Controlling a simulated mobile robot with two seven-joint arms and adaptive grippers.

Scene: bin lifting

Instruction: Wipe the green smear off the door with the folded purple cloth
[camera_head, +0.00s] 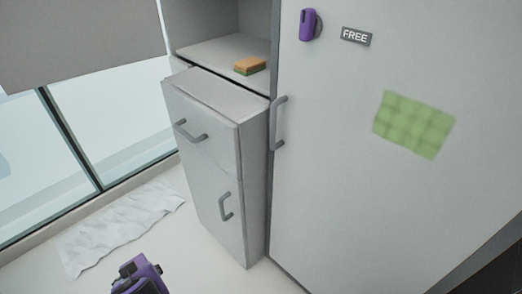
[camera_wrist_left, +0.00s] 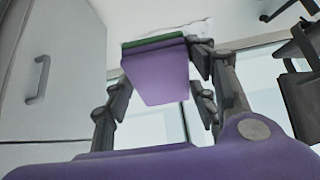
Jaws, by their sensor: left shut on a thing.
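The green smear (camera_head: 414,125) is a checkered, slightly tilted patch on the right part of the tall pale door (camera_head: 350,190) in the head view. My left gripper (camera_wrist_left: 160,65) is shut on the folded purple cloth (camera_wrist_left: 158,78) in the left wrist view. The cloth looks like a thick block with a green strip along its far edge. In the head view, my purple left arm part (camera_head: 138,277) shows at the bottom, low and well apart from the smear; the cloth is not visible there. My right gripper is in neither view.
The door has a grey handle (camera_head: 279,123), a purple fixture (camera_head: 309,25) and a "FREE" sign (camera_head: 356,36). A low cabinet (camera_head: 220,150) stands left of it. An orange-green sponge (camera_head: 250,65) lies on a shelf. A crumpled white sheet (camera_head: 115,223) lies by the window.

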